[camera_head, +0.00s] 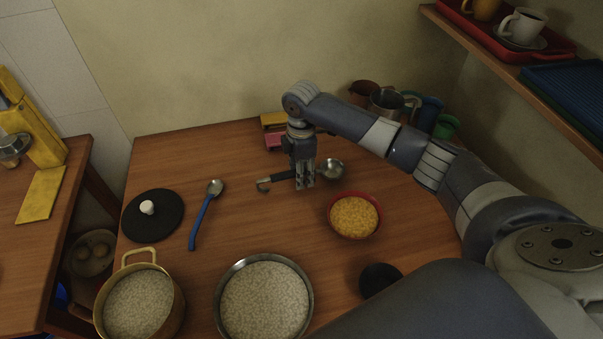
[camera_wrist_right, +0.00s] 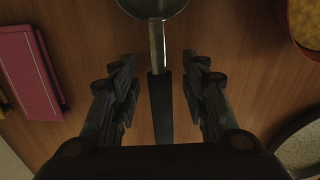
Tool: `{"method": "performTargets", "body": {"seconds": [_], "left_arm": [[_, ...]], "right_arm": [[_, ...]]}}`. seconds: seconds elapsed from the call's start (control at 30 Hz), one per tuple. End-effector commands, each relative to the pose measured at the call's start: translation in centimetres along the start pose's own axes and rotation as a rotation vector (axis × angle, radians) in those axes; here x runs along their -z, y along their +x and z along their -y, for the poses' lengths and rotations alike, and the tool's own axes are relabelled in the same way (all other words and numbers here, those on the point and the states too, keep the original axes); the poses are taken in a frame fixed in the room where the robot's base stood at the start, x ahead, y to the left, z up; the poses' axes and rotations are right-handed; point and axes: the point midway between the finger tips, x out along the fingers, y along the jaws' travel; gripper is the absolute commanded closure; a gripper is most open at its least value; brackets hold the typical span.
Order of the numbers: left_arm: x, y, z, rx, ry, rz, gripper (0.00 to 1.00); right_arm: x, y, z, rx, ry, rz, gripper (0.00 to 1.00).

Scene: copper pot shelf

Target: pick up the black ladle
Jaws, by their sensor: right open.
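The black ladle lies on the wooden table. Its black handle (camera_head: 276,177) ends in a hook at the left, and its metal bowl (camera_head: 333,168) is at the right. My right gripper (camera_head: 304,184) points down over the ladle and hides the middle of it. In the right wrist view the black handle (camera_wrist_right: 161,108) runs between the two open fingers of the right gripper (camera_wrist_right: 162,98), with space on both sides. The ladle's bowl (camera_wrist_right: 153,6) is at the top edge there. My left gripper is not in view.
A blue-handled ladle (camera_head: 200,220) and a black lid (camera_head: 152,215) lie to the left. A red bowl of yellow food (camera_head: 354,216) stands right of the gripper. A brass pot (camera_head: 139,301) and a metal pan (camera_head: 264,299) stand at the front. A pink block (camera_head: 275,140) is behind.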

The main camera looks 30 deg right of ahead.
Motion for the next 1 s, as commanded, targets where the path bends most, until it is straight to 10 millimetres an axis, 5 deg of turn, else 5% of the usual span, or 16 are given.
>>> {"method": "performTargets", "body": {"seconds": [0.2,0.4,0.77,1.0], "left_arm": [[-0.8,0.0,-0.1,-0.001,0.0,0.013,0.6],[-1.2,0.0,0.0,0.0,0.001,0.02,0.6],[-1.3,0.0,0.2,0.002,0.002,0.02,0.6],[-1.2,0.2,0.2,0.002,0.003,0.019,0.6]], "right_arm": [[0.0,0.1,0.0,0.0,0.0,0.0,0.58],[0.0,0.1,0.0,0.0,0.0,0.0,1.0],[0.0,-0.2,0.0,-0.001,0.0,-0.001,1.0],[0.1,-3.9,-0.2,-0.005,0.0,-0.003,1.0]]}}
